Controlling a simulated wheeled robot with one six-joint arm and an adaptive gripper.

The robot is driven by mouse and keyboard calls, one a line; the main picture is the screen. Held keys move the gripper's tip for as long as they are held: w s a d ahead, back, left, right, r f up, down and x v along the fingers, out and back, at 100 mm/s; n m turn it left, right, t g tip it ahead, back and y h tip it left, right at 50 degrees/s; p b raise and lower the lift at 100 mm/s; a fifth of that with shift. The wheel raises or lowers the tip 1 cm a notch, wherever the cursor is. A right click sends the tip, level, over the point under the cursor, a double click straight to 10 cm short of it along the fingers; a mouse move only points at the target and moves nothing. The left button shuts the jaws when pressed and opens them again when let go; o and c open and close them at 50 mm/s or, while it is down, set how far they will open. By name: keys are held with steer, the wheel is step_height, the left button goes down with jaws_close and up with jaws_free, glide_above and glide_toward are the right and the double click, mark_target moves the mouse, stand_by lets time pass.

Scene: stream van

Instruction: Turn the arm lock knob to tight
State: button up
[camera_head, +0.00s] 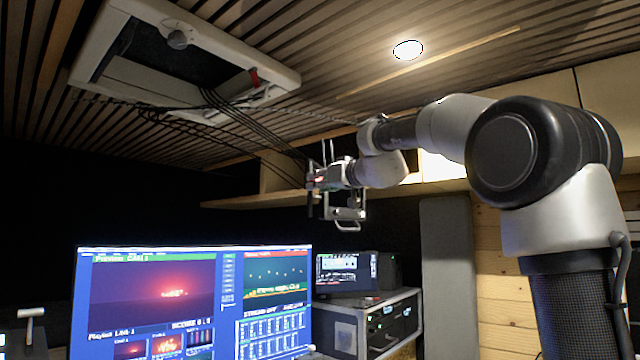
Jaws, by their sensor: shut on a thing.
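My gripper (319,180) is at the end of my arm, left of the wrist, beside a small metal frame with a handle (347,214) and thin upright rods. It is small in this view, and its fingers blend with the dark parts around them. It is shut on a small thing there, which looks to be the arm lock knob. The knob's own shape and its tight marking are hidden or too small to read, so its turn cannot be told. A small red spot shows at the gripper.
A ceiling hatch (213,38) with a round grey knob (178,40) and a red catch (254,77) is at upper left. Black cables (240,118) run from it toward my gripper. A large monitor (190,300) stands below, with a rack unit (390,322) to its right.

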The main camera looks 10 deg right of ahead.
steer(key=shift+s+a+r+m, duration=0.1)
steer(key=shift+m, duration=4.35)
steer(key=shift+a+m, duration=0.1)
steer(key=shift+m, duration=4.35)
steer(key=o, duration=1)
